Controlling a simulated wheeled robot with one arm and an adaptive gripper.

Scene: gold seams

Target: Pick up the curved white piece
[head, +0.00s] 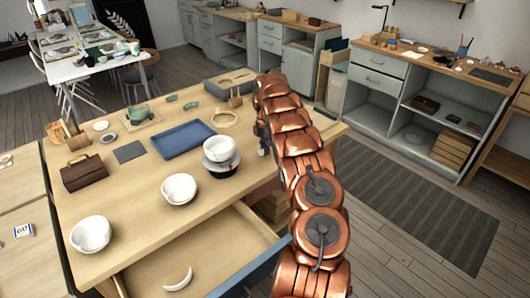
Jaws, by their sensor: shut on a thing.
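The curved white piece (178,280) lies in the open drawer (218,246) at the bottom of the head view, apart from my gripper. My gripper (263,143) is mostly hidden beside my copper arm, over the right part of the table. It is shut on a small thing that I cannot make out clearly. A white bowl (219,149) sits on a dark-based stack just left of my gripper. Two more white bowls, one in the middle (179,189) and one at the front left (91,234), stand on the table.
The wooden table (130,208) also bears a blue tray (183,139), a brown box (84,173), a dark flat square (129,152) and a pale ring (224,118). The drawer juts out at the front. Grey cabinets (375,85) stand behind; a striped rug (410,205) lies right.

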